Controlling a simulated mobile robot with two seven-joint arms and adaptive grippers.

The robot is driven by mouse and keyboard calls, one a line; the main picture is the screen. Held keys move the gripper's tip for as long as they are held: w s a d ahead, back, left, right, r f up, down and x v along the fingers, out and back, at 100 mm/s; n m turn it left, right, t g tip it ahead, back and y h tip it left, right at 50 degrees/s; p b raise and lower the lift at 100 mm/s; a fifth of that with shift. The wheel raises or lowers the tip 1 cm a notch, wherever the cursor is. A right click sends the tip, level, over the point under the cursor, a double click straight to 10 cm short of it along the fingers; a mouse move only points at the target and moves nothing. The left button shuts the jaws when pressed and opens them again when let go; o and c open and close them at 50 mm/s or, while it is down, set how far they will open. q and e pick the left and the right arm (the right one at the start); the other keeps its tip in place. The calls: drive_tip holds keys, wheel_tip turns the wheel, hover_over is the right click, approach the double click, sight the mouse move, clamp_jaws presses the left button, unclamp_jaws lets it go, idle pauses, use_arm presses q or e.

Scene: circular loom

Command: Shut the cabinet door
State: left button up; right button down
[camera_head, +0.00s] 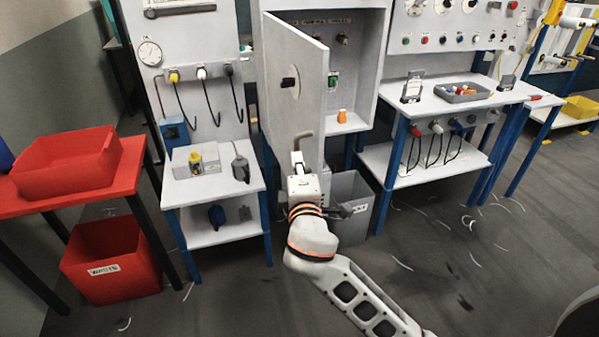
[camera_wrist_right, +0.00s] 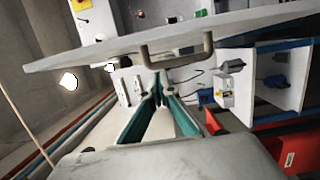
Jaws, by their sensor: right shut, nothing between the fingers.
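The cabinet (camera_head: 372,70) is white, with its door (camera_head: 308,85) standing open. The door swings out from the left side, and its free edge is toward me; part of the interior shows to its right. A grey bent handle (camera_head: 302,137) is low on the door's outer face. My right gripper (camera_head: 297,157) is just below and in front of this handle, shut and empty. In the right wrist view, the handle (camera_wrist_right: 178,50) spans just beyond the teal fingertips (camera_wrist_right: 158,84), on the door's face (camera_wrist_right: 110,48). Contact cannot be told. My left gripper is not in view.
An orange object (camera_head: 342,116) sits on the cabinet floor. A grey bin (camera_head: 352,190) stands below, beside my right arm. A white side table (camera_head: 205,190) is left and a workbench (camera_head: 450,104) right. A red tray (camera_head: 68,165) is far left. Floor at right is open, with scattered pale strips.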

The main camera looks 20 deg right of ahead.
sight(312, 154)
drive_tip(key=shift+w+d+r, duration=0.1)
drive_tip(key=shift+w+d, duration=0.1)
drive_tip(key=shift+w, duration=0.8)
drive_tip(key=shift+d+p, duration=0.4)
drive_tip(key=shift+d, duration=1.55)
